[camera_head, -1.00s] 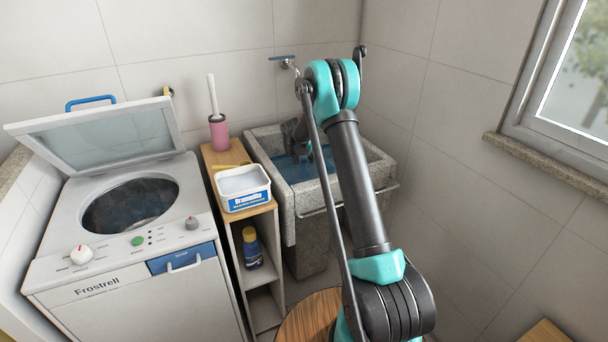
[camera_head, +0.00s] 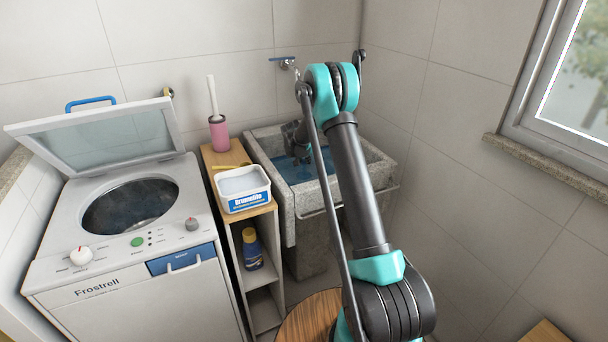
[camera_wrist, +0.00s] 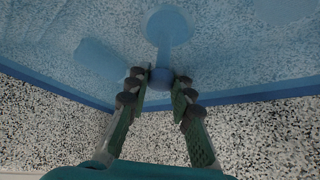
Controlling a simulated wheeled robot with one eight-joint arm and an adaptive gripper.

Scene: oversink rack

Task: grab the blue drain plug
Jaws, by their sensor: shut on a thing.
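The blue drain plug (camera_wrist: 163,77) shows in the wrist view as a round knob, with a narrow stem and a wider blue disc beyond it. The water makes its outline soft. My gripper (camera_wrist: 161,86) has its two green-sided, dark-tipped fingers on either side of the knob, shut on it. In the head view my gripper (camera_head: 301,158) reaches down into the stone sink (camera_head: 285,203), which holds blue water. The plug cannot be made out there.
Speckled sink walls rise close around my gripper. A tap (camera_head: 287,64) is on the wall behind. Left of the sink stand a narrow shelf with a white tub (camera_head: 243,187), a pink brush holder (camera_head: 219,134), and an open washing machine (camera_head: 130,262).

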